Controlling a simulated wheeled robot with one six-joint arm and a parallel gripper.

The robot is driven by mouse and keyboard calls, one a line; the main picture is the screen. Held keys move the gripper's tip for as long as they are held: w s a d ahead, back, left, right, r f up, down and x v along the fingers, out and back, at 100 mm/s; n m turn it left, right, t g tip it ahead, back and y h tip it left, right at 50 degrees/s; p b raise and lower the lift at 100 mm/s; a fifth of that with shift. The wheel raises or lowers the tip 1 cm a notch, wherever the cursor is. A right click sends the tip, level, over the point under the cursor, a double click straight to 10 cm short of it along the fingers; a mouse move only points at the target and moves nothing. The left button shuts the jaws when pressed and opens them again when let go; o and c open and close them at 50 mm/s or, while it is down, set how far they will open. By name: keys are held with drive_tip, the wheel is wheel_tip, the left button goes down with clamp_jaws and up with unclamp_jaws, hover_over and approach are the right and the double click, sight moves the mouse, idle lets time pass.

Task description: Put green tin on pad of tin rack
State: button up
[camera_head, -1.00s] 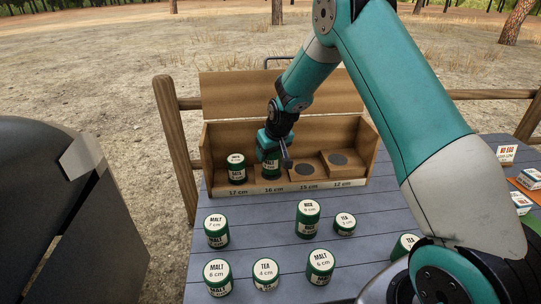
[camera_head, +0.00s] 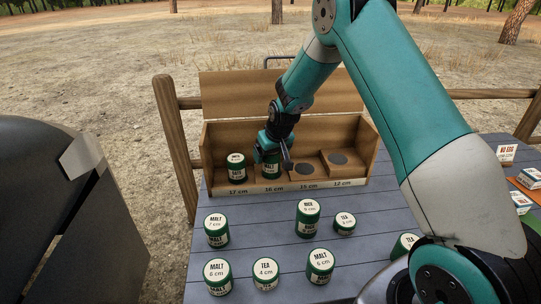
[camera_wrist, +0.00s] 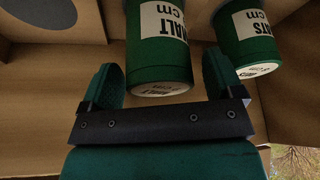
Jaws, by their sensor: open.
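The tin rack (camera_head: 296,188) is an open brown box at the back of the table, with stepped bays marked 17, 16, 15 and 12 cm. A green MALT tin (camera_head: 271,170) stands upright in the 16 cm bay; the pad under it is hidden. My gripper (camera_head: 272,154) is at this tin. In the wrist view my gripper (camera_wrist: 160,80) is open, with one finger on each side of the MALT tin (camera_wrist: 160,62) and gaps showing. Another green tin (camera_head: 236,170) stands in the 17 cm bay; in the wrist view its label (camera_wrist: 251,24) ends in "ATS".
Small boxes (camera_head: 529,178) lie at the right edge.

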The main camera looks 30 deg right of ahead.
drive_tip(key=v, duration=1.1)
drive_tip(key=s+a+r+n+g+y, duration=0.1)
drive_tip(key=s+a+r+n, duration=0.1)
drive_tip(key=s+a+r, duration=0.35)
drive_tip(key=s+a+r+n+g+y, duration=0.1)
drive_tip(key=s+a+r+y, duration=0.1)
drive_tip(key=s+a, duration=0.6)
drive_tip(key=s+a+r+n+g, duration=0.1)
drive_tip(key=s+a+n, duration=0.1)
drive_tip(key=s, duration=0.8)
drive_tip(key=s+a+r+n+g+y, duration=0.1)
drive_tip(key=s+a, duration=0.3)
drive_tip(key=s, duration=0.5)
drive_tip(key=shift+s+a+r+n+g, duration=0.3)
drive_tip(key=shift+s+r+n, duration=0.1)
drive_tip(key=shift+n, duration=0.1)
